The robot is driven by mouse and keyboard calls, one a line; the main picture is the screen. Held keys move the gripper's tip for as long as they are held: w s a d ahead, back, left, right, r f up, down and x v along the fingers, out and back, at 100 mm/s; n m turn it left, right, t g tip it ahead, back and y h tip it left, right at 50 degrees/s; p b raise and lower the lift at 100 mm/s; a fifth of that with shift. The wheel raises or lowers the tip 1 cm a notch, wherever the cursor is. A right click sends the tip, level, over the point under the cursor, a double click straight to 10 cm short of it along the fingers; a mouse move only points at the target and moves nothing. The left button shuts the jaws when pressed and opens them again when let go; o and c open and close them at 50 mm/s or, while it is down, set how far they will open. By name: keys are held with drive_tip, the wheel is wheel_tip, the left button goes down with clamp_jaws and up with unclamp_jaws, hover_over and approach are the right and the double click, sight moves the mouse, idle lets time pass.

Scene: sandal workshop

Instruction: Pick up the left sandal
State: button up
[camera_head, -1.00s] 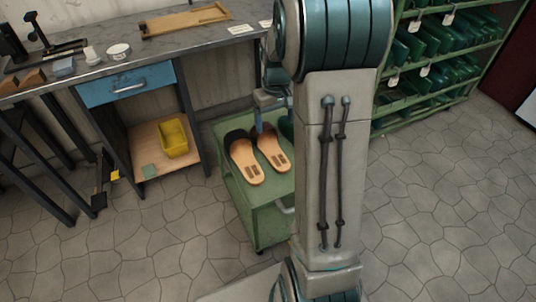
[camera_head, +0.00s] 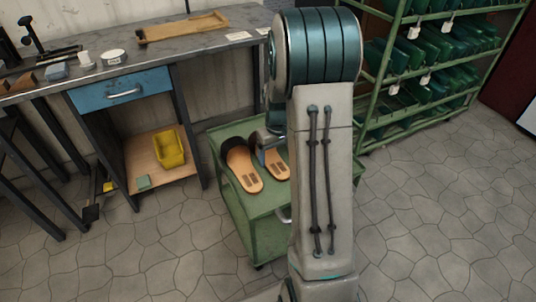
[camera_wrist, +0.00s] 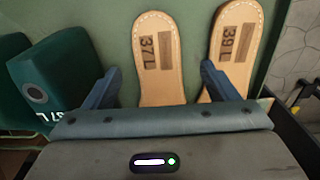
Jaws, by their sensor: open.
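Two tan sandals with dark uppers lie side by side on a green cart (camera_head: 257,212), heels toward me. In the head view one is on the left (camera_head: 245,172) and one on the right (camera_head: 277,164), partly hidden by my arm. In the wrist view, their order is reversed: the sandal stamped 37, apparently with an L (camera_wrist: 158,80), is left, and the one stamped 39, apparently also L (camera_wrist: 238,45), is right. My gripper (camera_wrist: 160,72) is open, its blue fingers on either side of the 37 sandal. Contact cannot be told; the uppers are hidden there.
A workbench (camera_head: 190,42) with a blue drawer and a yellow bin (camera_head: 168,148) is left. A green rack (camera_head: 387,85) of green items is right. Open stone floor lies in front.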

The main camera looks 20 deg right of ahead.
sight(278, 167)
drive_tip(key=f+b, duration=0.1)
drive_tip(key=f, duration=0.3)
drive_tip(key=shift+s+d+b, duration=0.15)
drive_tip(key=shift+s+b, duration=0.05)
drive_tip(key=shift+b, duration=0.15)
drive_tip(key=shift+c, duration=0.3)
drive_tip(key=shift+r, duration=0.1)
drive_tip(key=c, duration=1.2)
